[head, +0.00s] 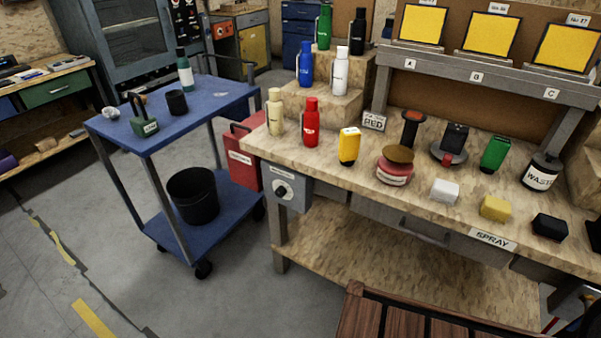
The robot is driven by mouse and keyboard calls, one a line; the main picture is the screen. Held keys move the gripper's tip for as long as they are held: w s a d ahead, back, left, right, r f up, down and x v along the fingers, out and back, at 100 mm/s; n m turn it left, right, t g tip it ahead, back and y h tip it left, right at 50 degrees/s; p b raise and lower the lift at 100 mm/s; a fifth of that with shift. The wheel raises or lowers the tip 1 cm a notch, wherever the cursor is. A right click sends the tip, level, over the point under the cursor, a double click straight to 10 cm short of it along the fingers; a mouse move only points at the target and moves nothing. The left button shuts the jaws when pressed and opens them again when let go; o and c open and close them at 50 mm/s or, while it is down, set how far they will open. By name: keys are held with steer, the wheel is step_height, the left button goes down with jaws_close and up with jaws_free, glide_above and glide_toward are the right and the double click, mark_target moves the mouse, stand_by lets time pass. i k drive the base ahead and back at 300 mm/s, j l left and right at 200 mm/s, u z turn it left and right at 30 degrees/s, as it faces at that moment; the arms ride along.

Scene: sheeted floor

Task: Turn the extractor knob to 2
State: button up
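A grey control box (290,196) is fixed to the front of the wooden workbench at its left end. A knob (281,190) with a dark centre on a pale round dial sits on the box's front face. A small label above the knob is too small to read. The knob's pointer direction and the dial numbers cannot be made out. My gripper is not in view.
The workbench (335,164) carries bottles, sponges and a waste pot. A blue cart (222,97) with a black bucket (193,195) stands left of the box; a red container (243,152) is between them. Slatted wood (390,320) stands at the front right. Floor (205,305) is clear front left.

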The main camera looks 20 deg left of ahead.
mark_target(280, 192)
steer(key=u, duration=1.15)
